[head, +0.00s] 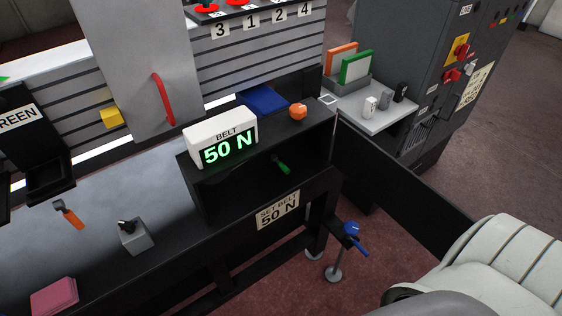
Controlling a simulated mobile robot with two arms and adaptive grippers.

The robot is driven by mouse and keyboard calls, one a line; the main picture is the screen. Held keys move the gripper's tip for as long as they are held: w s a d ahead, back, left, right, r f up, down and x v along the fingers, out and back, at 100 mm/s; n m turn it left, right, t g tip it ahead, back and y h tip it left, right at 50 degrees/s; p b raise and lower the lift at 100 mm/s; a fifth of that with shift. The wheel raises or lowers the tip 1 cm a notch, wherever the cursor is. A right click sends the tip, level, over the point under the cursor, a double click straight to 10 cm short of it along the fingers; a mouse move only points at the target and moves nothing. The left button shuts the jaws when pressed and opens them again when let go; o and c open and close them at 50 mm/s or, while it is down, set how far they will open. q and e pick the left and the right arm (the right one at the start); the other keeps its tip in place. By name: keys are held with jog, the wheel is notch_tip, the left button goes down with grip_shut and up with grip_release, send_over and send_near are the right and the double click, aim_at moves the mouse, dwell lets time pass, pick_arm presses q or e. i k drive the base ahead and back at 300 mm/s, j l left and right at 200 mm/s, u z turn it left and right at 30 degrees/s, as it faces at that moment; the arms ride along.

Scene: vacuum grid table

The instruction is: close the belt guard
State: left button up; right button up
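A black box with an open front (187,165) stands at the table's right end, with a green-handled part (282,164) inside. A long black panel (400,175) stands out from its right end toward the lower right; it looks like the belt guard, swung open. Its far end passes behind a pale ribbed shape at the lower right. A white display (195,137) on the box reads "BELT 50 N", and a label (278,210) below reads "SET BELT 50 N".
A grey panel with a red handle (164,100) stands behind the table (100,200). An orange knob (298,112) sits on the box. A blue-handled part (352,229) sits below the table's right end. A grey cabinet (440,70) stands at the back right. Floor (510,150) is clear at right.

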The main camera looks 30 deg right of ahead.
aim_at(433, 220)
jog(key=l+u, duration=0.1)
jog(key=l, duration=0.35)
jog(key=k+l, duration=0.15)
jog(key=l, duration=0.25)
jog(key=l+u, duration=0.15)
jog(key=l, duration=0.25)
jog(key=k+l, duration=0.15)
jog(key=l, duration=0.3)
jog(key=k+l+u, duration=0.15)
jog(key=l, duration=0.25)
jog(key=k+l+u, duration=0.1)
jog(key=l, duration=0.3)
jog(key=k+l, duration=0.15)
jog(key=l, duration=0.25)
jog(key=k+l+u, duration=0.15)
jog(key=l, duration=0.25)
